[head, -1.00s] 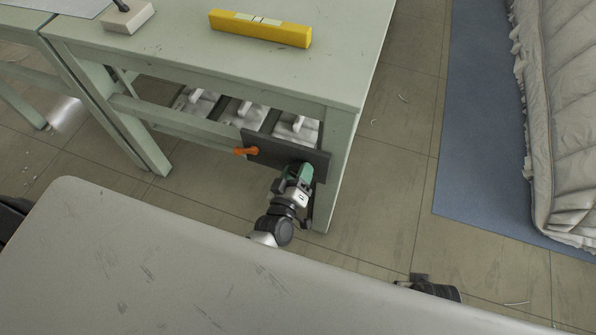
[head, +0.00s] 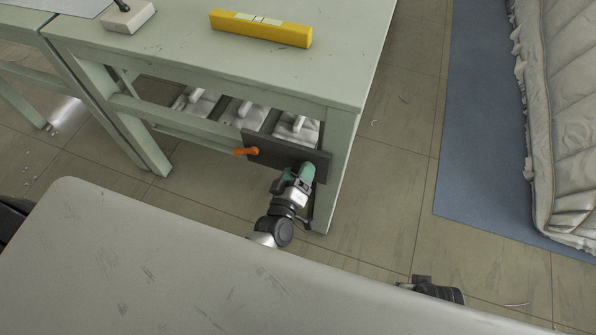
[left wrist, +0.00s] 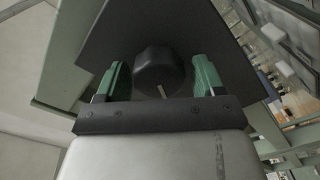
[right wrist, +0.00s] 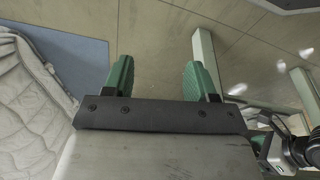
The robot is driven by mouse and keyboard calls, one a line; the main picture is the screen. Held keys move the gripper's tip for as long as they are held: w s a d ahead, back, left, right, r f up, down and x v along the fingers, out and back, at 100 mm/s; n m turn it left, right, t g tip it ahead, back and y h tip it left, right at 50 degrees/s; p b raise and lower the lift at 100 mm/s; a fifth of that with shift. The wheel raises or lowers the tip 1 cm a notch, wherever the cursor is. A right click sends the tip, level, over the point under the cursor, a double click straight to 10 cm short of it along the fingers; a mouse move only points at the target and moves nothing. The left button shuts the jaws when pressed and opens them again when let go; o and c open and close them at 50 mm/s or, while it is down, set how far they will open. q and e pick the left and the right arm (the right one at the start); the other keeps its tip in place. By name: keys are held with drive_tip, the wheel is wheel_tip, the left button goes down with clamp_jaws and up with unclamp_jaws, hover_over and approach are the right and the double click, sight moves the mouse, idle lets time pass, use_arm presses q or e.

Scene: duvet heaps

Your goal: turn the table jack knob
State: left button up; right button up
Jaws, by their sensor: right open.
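The table jack knob (left wrist: 158,70) is black and faceted, with a pale mark on its face. It sits on a dark plate (left wrist: 205,30) in the left wrist view. The same plate (head: 262,150) is fixed to the green table's leg in the head view, where my gripper hides the knob. My left gripper (left wrist: 162,72) has its green fingers apart, one on each side of the knob, with narrow gaps showing. It also shows in the head view (head: 306,172). My right gripper (right wrist: 160,75) is open and empty above the floor.
An orange handle (head: 246,151) sticks out at the plate's left end. The green table (head: 190,55) carries a yellow bar (head: 260,28). A grey surface (head: 200,260) fills the foreground. A blue mat (head: 480,120) and a pale duvet (head: 560,110) lie at right. Floor between is clear.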

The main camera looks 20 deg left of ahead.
use_arm(q)
drive_tip(key=shift+o, duration=0.4)
drive_tip(key=s+p, duration=0.1)
drive_tip(key=s, duration=0.9)
drive_tip(key=shift+s+a, duration=0.2)
drive_tip(key=shift+s, duration=0.2)
use_arm(e)
drive_tip(key=f, duration=0.4)
drive_tip(key=shift+s, duration=0.35)
